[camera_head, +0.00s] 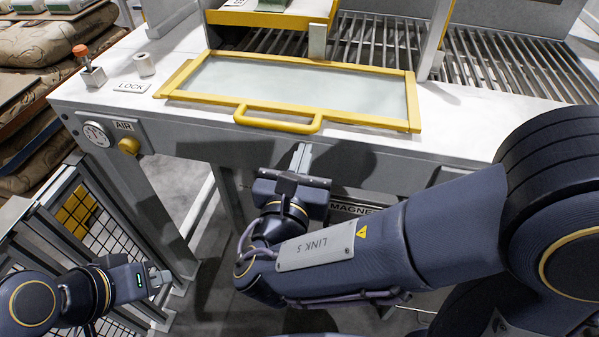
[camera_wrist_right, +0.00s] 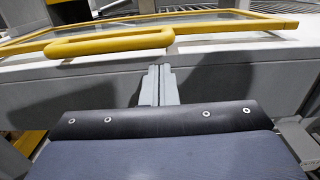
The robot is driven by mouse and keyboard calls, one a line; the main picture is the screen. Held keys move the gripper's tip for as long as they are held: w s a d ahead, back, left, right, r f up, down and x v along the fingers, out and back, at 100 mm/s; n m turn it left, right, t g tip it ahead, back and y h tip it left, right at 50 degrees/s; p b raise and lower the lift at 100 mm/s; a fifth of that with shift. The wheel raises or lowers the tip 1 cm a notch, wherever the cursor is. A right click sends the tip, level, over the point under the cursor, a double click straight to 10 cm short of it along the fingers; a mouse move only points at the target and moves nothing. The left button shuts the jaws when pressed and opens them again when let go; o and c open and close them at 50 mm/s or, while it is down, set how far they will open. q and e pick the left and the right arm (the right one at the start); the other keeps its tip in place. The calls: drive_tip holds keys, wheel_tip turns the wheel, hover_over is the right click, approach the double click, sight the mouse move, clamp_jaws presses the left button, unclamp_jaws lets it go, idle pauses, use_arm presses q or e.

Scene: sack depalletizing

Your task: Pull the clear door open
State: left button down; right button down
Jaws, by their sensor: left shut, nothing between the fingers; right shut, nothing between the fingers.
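The clear door (camera_head: 290,84) is a pane in a yellow frame, lying nearly flat on the white machine top in the head view. Its yellow handle (camera_head: 278,123) sticks out over the machine's front edge. The handle also shows in the right wrist view (camera_wrist_right: 110,43). My right gripper (camera_head: 302,152) is shut and empty, just below and in front of the handle, apart from it. Its closed fingers show in the right wrist view (camera_wrist_right: 158,72). My left gripper (camera_head: 160,280) is shut and empty, low at the left near the mesh fence.
A lever with an orange knob (camera_head: 83,60) and a LOCK label (camera_head: 131,88) are left of the door. An air gauge (camera_head: 96,133) and yellow knob (camera_head: 129,146) are on the front panel. Brown sacks (camera_head: 40,50) are stacked at left.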

sight(304, 130)
drive_tip(key=shift+w+r, duration=0.15)
drive_tip(key=shift+r, duration=0.3)
drive_tip(key=shift+g, duration=0.8)
wheel_tip(304, 130, up, 4)
drive_tip(key=p, duration=0.7)
drive_tip(key=shift+r, duration=0.25)
drive_tip(key=shift+r+y+p, duration=0.2)
drive_tip(key=shift+y+p, duration=0.1)
drive_tip(key=shift+p, duration=0.2)
drive_tip(key=shift+f, duration=0.2)
